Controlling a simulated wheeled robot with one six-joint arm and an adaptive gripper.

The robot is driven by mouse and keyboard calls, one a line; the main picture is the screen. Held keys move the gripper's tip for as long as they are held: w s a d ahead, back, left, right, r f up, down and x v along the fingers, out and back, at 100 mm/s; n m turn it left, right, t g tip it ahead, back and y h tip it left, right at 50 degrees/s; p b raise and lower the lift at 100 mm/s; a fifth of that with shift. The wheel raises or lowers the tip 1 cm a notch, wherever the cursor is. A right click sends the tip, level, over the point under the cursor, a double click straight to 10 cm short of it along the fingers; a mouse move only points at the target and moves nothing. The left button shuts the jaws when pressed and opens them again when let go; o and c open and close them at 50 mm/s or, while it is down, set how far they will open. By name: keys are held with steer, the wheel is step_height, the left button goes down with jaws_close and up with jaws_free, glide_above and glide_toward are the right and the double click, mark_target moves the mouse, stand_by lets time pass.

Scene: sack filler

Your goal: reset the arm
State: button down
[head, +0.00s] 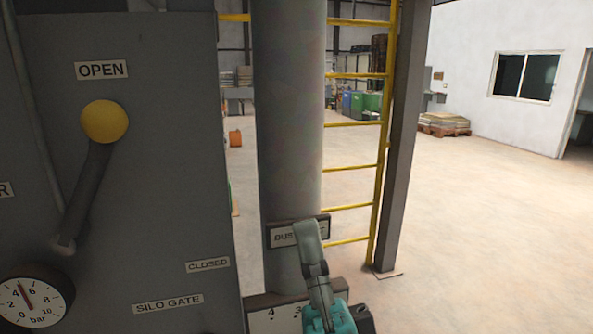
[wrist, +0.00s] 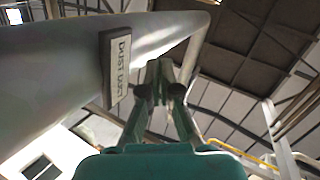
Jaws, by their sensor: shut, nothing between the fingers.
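My gripper (wrist: 160,88) shows in the wrist view with its fingers together and nothing between them. It points up past a grey duct (wrist: 60,75), with the roof behind. The duct's label (wrist: 118,65) is close to the left of the fingers, and I see no contact. In the head view part of my arm, grey and teal, stands at the bottom centre in front of the grey column (head: 290,130) and partly covers its label (head: 286,236). I cannot make out the fingers there.
A grey panel (head: 150,190) on the left carries a lever with a yellow knob (head: 104,122), up by the OPEN label (head: 101,70). A gauge (head: 32,305) is below. A yellow ladder (head: 352,168) and post (head: 398,140) stand right of the column. The floor (head: 490,220) at right is clear.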

steer(key=s+d+f+n+g+h, duration=0.1)
steer(key=s+d+f+g+h, duration=0.15)
steer(key=f, duration=0.75)
steer(key=s+d+f+n+g+h, duration=0.15)
steer(key=d+f+h, duration=0.25)
steer(key=f, duration=0.6)
steer(key=s+d+f+g+h, duration=0.1)
steer(key=s+d+f+h, duration=0.25)
steer(key=f, duration=0.65)
steer(key=s+d+f+n+g+h, duration=0.2)
steer(key=s+f, duration=0.5)
steer(key=s, duration=0.4)
steer(key=s+d+f+n+g+h, duration=0.2)
steer(key=s+d+f+g, duration=0.3)
steer(key=s, duration=0.6)
step_height(320, 180, down, 2)
steer(key=shift+f+n+h, duration=0.1)
steer(key=shift+n+h, duration=0.25)
steer(key=shift+h, duration=0.05)
